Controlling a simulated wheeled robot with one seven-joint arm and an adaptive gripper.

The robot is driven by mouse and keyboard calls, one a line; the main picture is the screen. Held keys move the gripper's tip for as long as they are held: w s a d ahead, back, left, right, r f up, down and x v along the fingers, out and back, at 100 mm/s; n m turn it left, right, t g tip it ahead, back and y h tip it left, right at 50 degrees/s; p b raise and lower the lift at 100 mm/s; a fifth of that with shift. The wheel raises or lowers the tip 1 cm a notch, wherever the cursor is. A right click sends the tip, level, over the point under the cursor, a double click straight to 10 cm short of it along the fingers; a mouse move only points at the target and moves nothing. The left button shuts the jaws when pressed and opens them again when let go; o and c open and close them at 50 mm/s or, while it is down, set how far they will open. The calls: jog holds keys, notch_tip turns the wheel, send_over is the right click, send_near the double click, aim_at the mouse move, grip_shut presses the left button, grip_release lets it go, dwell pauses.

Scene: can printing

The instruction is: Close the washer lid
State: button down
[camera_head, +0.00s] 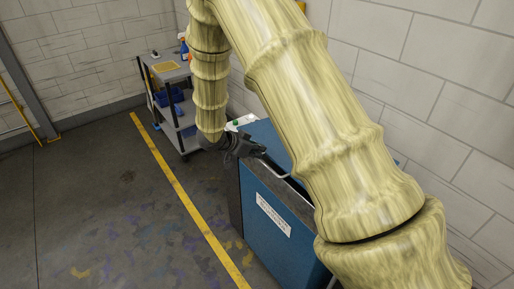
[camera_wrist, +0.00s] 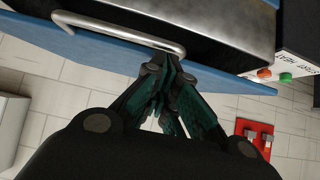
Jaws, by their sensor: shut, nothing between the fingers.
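The washer (camera_head: 262,235) is a blue cabinet with a white label on its front, standing right of centre in the head view. Its blue lid (camera_head: 264,132) appears raised behind a dark metal top opening; my arm hides much of it, and its exact angle cannot be told. A bar handle (camera_head: 283,172) shows near the gripper. In the wrist view, the lid's blue edge (camera_wrist: 215,75) and the handle (camera_wrist: 120,30) lie just beyond the fingertips. My gripper (camera_head: 246,148) is shut and empty beside the handle; its fingers (camera_wrist: 168,70) show in the wrist view. Contact is unclear.
A control box (camera_wrist: 290,72) with red and green buttons sits by the washer. A grey cart (camera_head: 170,95) with bottles and blue bins stands at the back left. A red fixture (camera_wrist: 255,135) is on the white block wall. The floor left of the yellow line (camera_head: 185,195) is clear.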

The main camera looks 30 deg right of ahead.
notch_tip(320, 180, down, 6)
jog(key=a+h+b, duration=0.1)
jog(key=b, duration=0.3)
jog(key=shift+f+h, duration=0.2)
jog(key=shift+h, duration=0.1)
jog(key=shift+s, duration=0.15)
jog(key=a+r, duration=0.9)
jog(key=shift+s+r, duration=0.25)
jog(key=shift+r, duration=0.15)
dwell(0.4)
